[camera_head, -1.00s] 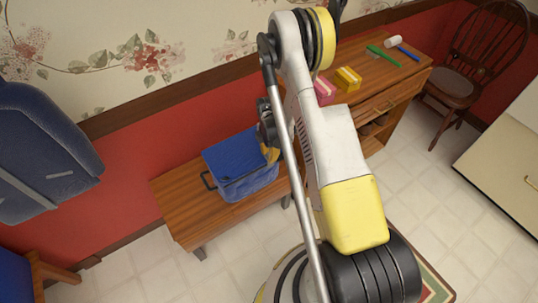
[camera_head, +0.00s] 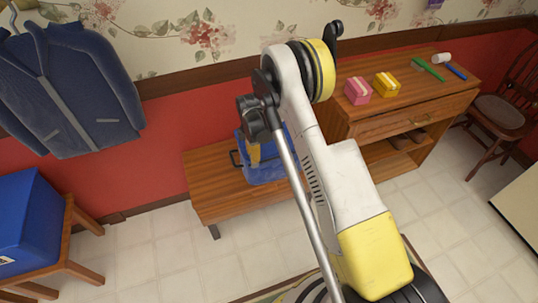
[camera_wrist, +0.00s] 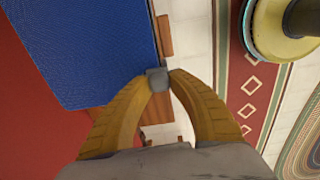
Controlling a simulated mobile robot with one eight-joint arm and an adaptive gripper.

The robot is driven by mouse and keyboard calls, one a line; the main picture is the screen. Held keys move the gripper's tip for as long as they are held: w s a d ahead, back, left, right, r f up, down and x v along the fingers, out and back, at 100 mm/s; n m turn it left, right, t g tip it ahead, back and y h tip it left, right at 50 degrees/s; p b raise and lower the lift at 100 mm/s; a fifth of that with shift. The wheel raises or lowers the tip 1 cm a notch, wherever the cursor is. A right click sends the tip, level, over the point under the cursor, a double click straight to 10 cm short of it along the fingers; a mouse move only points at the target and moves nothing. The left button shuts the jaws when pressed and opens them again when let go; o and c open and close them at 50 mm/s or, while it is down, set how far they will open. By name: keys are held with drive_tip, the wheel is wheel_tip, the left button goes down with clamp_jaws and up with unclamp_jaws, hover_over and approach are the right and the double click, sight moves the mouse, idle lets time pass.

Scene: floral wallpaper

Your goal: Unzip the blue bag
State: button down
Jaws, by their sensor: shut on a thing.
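The blue bag (camera_head: 266,174) sits on the low wooden bench, with a dark handle at its left end; my arm hides much of its top and right side. In the wrist view its blue fabric (camera_wrist: 85,45) fills the upper left. My gripper (camera_wrist: 157,79) has yellow fingers closed on a small grey zip pull (camera_wrist: 157,77) at the bag's edge. In the head view a yellow part of my gripper (camera_head: 253,153) shows over the bag, below the dark wrist. How far the zip is open is hidden.
The bench (camera_head: 208,176) stands against the red wall. A wooden cabinet (camera_head: 400,100) at right holds pink (camera_head: 358,91) and yellow (camera_head: 386,85) boxes and brushes. A blue jacket (camera_head: 75,90) hangs at left, above a blue box (camera_head: 25,225) on a stool. Tiled floor in front is open.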

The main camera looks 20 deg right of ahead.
drive_tip(key=shift+a, duration=0.95)
drive_tip(key=c, duration=1.2)
unclamp_jaws()
drive_tip(key=shift+r, duration=0.1)
wheel_tip(320, 180, up, 12)
drive_tip(key=shift+f, duration=0.1)
